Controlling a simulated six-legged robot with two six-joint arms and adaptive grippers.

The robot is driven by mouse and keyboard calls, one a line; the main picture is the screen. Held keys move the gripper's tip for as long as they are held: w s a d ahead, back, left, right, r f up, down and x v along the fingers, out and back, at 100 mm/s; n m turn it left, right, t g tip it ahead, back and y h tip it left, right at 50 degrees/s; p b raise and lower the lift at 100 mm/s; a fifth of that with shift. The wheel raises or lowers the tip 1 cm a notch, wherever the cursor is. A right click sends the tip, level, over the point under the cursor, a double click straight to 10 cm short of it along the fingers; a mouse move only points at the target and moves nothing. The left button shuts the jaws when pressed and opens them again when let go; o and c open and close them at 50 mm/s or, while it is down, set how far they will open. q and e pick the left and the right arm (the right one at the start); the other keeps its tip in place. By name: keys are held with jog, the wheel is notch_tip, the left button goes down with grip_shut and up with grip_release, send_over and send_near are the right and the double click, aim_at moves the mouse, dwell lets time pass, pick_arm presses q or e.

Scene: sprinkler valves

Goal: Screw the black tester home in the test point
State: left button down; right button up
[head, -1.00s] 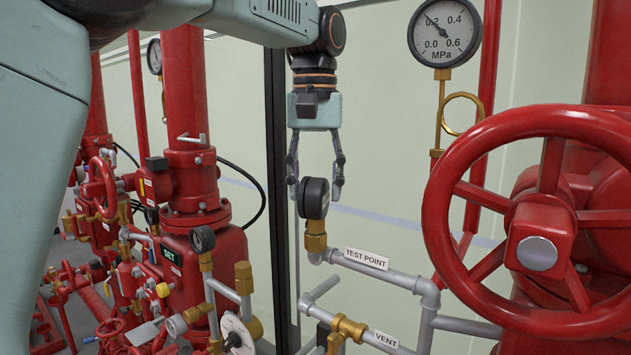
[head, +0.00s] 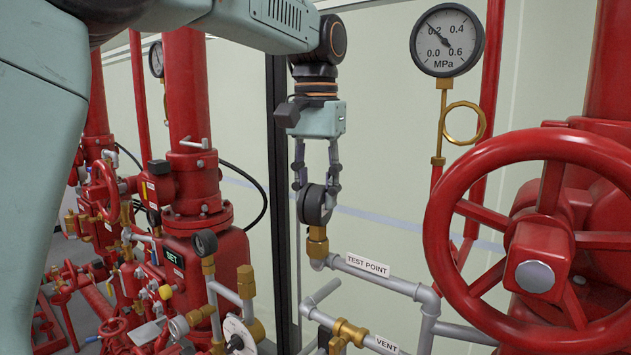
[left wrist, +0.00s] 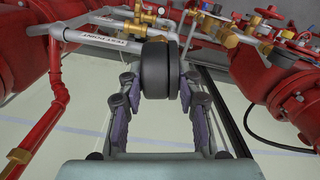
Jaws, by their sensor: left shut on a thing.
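The black tester (head: 314,204) is a round black gauge upright on the brass fitting (head: 317,242) at the end of the grey test point pipe (head: 362,275). My left gripper (head: 317,190) comes down from above and is shut on the tester, one finger at each side. In the left wrist view the tester (left wrist: 160,72) sits between the fingers, and the test point pipe (left wrist: 105,42) runs behind it. The thread between tester and fitting is too small to judge. My right gripper is not in view.
A large red handwheel (head: 537,270) stands close on the right, with a pressure gauge (head: 447,40) above. The vent pipe (head: 375,340) with its brass valve runs below. Red valves and pipes (head: 190,190) crowd the left. A pale wall lies behind the gripper.

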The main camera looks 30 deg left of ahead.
pick_arm(q)
jog(key=m, duration=0.5)
jog(key=shift+f, duration=0.1)
jog(key=c, duration=0.8)
grip_release()
jog(key=shift+d+r, duration=0.1)
jog(key=shift+r, duration=5.95)
jog(key=shift+f, duration=0.1)
